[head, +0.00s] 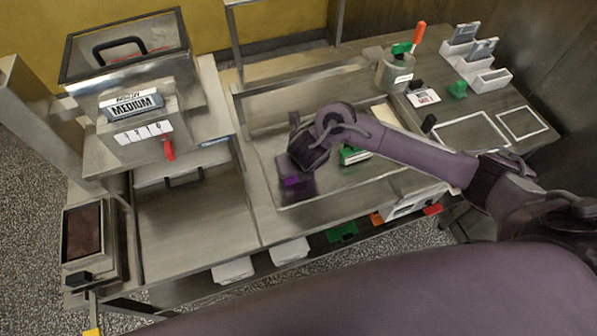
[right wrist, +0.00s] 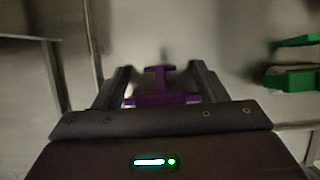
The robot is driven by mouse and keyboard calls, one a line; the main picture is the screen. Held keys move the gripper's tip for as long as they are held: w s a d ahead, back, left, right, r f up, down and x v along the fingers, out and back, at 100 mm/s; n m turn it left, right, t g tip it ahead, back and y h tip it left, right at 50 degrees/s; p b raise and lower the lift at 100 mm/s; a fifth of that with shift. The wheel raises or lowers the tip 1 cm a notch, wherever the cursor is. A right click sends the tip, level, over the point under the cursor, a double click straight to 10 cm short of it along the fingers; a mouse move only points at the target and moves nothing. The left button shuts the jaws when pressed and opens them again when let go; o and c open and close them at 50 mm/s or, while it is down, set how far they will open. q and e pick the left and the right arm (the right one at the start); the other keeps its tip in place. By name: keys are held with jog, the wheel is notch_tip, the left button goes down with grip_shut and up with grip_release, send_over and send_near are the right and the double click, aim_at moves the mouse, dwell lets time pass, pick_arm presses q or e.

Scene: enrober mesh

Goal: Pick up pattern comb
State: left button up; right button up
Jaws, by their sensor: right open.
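A purple T-shaped piece (right wrist: 162,88), which looks like the pattern comb, lies low between my fingers in the right wrist view. My right gripper (right wrist: 160,75) is open, with one finger on each side of the piece. I cannot tell whether the fingers touch it. In the head view the right gripper (head: 298,178) points down over the tray, and my wrist partly hides the piece. My left gripper is not in view.
A green-and-white item (head: 353,155) lies in the tray just right of my gripper. A metal pot (head: 395,73) with green and orange handles stands behind. White holders (head: 476,52) stand at the back right. A box labelled MEDIUM (head: 133,105) is at the left.

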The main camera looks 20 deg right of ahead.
jog(key=shift+c, duration=0.3)
jog(key=c, duration=1)
notch_tip(320, 180, up, 8)
jog(key=p, duration=0.3)
jog(key=shift+w+r, duration=0.15)
jog(key=shift+r, duration=0.05)
notch_tip(320, 180, up, 12)
jog(key=p, duration=0.5)
jog(key=shift+f+p, duration=0.2)
jog(key=shift+p, duration=0.15)
